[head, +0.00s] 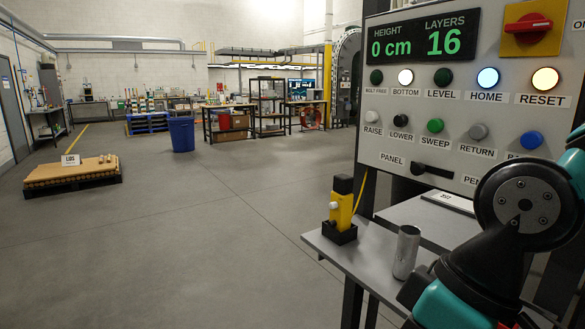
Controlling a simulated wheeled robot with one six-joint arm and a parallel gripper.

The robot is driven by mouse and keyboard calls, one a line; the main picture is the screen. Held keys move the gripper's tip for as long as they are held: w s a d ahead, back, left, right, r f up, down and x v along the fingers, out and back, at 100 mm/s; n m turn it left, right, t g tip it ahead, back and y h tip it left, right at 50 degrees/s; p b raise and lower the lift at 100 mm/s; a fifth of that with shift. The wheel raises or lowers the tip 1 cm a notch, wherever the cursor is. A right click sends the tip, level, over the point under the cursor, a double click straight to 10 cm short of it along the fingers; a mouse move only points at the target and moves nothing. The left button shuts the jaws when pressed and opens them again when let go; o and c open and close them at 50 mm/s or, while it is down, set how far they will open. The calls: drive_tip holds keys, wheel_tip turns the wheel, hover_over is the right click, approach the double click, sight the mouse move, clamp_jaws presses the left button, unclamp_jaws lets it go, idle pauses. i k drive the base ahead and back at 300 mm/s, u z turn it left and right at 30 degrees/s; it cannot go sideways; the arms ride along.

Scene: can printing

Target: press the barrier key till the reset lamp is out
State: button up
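The control panel (400,100) fills the upper right of the head view. Its reset lamp (545,80), labelled RESET, glows warm yellow-white. Below it is a blue button (531,140); my arm hides most of its label, leaving only the first letter or so, so I cannot read whether it is the barrier key. Raise, lower, sweep and return buttons stand in the same row. The display (422,41) reads height 0 cm and layers 16. My arm's teal and black links cover the lower right, in front of the panel's corner. My gripper's fingertips do not show.
A grey shelf (335,250) below the panel carries a yellow and black device (341,212) and an upright metal can (405,252). A red rotary switch (529,28) is at the panel's top right.

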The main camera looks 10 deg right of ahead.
sight(531, 140)
drive_tip(key=z, duration=0.9)
